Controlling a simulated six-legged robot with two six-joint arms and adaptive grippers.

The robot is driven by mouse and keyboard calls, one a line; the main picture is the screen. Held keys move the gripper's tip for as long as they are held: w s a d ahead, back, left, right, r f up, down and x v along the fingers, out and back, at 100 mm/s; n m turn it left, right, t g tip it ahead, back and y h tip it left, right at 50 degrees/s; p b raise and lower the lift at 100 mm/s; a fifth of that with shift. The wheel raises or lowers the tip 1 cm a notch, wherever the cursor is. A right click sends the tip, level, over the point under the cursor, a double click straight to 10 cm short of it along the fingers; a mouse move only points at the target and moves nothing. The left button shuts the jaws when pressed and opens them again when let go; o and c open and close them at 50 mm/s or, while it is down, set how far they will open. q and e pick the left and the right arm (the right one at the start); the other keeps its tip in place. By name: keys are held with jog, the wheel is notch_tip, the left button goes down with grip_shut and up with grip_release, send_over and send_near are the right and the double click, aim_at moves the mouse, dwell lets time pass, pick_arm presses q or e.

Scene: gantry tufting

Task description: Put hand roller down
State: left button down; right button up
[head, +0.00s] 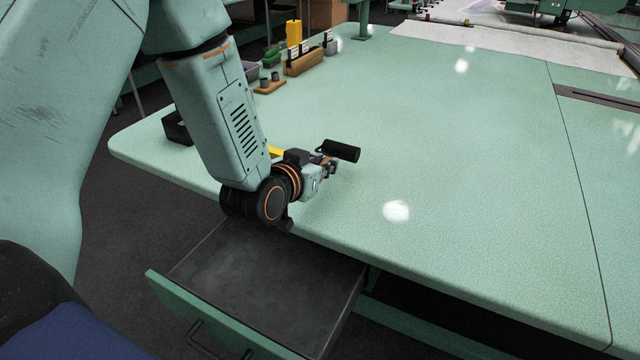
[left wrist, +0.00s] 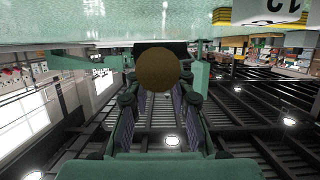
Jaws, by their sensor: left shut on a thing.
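The hand roller (head: 340,151) shows in the head view as a black cylinder above the green tabletop (head: 450,150), close to its near left part. My left gripper (head: 328,167) is shut on it, with the arm reaching in over the table's front edge. In the left wrist view a round brown end (left wrist: 158,70), apparently the roller's handle, sits between the fingers, with a dark part behind it. The gripper hides much of the handle. I cannot tell whether the roller touches the table. My right gripper is in neither view.
An open grey drawer (head: 265,285) below the front edge looks empty. A wooden rack (head: 304,62), a yellow container (head: 294,33), small spools (head: 268,82) and a black tray (head: 177,128) stand along the left side. The tabletop's middle is clear.

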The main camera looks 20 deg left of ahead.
aim_at(323, 196)
pick_arm(q)
jog(key=shift+w+d+f, duration=0.15)
jog(key=shift+f, duration=0.4)
notch_tip(323, 196, down, 3)
jog(key=shift+b, duration=0.6)
jog(key=shift+f, duration=0.1)
jog(key=shift+f, duration=0.1)
jog(key=c, duration=1.5)
grip_release()
jog(key=shift+c, duration=0.2)
jog(key=shift+o, duration=1.4)
jog(key=shift+f, duration=0.1)
jog(key=shift+o, duration=0.5)
